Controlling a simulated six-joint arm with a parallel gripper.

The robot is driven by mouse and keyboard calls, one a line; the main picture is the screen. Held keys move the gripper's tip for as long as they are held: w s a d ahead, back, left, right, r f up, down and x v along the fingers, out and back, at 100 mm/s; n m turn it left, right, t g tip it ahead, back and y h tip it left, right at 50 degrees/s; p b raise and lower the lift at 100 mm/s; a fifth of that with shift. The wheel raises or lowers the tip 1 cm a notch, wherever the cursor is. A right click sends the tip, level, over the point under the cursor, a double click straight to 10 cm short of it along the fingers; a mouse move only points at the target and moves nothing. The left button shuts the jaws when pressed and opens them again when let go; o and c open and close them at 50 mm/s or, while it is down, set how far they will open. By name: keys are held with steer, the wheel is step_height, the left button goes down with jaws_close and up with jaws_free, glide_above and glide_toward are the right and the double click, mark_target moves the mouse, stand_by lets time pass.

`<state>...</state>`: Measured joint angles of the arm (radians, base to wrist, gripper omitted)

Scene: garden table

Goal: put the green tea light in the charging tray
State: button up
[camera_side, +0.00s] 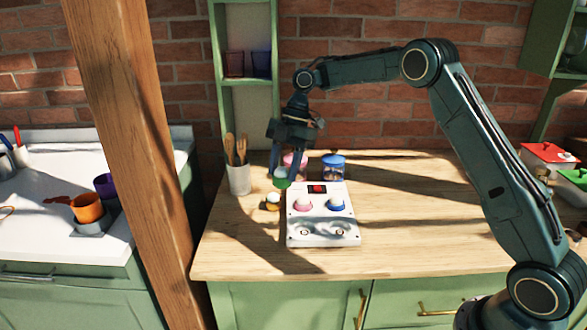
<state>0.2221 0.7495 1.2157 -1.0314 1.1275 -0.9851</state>
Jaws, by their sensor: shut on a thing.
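My gripper (284,172) points down and is shut on the green tea light (282,183). It holds the tea light just past the back left corner of the charging tray (322,243). The white tray lies on the wooden counter. A pink tea light (303,205) and a blue tea light (336,204) stand in its back row. Its two front places (305,231) look empty. A yellow tea light (272,201) stands on the counter just left of the tray, below and left of the held one.
A pink jar (295,163) and a blue-lidded jar (333,166) stand behind the tray. A white pot of wooden utensils (239,179) is at left. A wooden post (135,150) crosses the front left. The counter (430,215) right of the tray is clear.

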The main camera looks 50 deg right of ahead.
steer(key=s+d+r, duration=0.2)
steer(key=s+r, duration=0.3)
steer(key=r, duration=0.2)
steer(key=shift+s+n, duration=0.25)
steer(key=shift+n, duration=0.05)
steer(key=shift+d+f, duration=0.1)
step_height(320, 180, down, 16)
steer(key=shift+r, duration=0.2)
steer(key=shift+f, duration=0.1)
steer(key=shift+f, duration=2.05)
steer(key=shift+f, duration=0.15)
steer(key=o, duration=1)
steer(key=shift+c, duration=0.2)
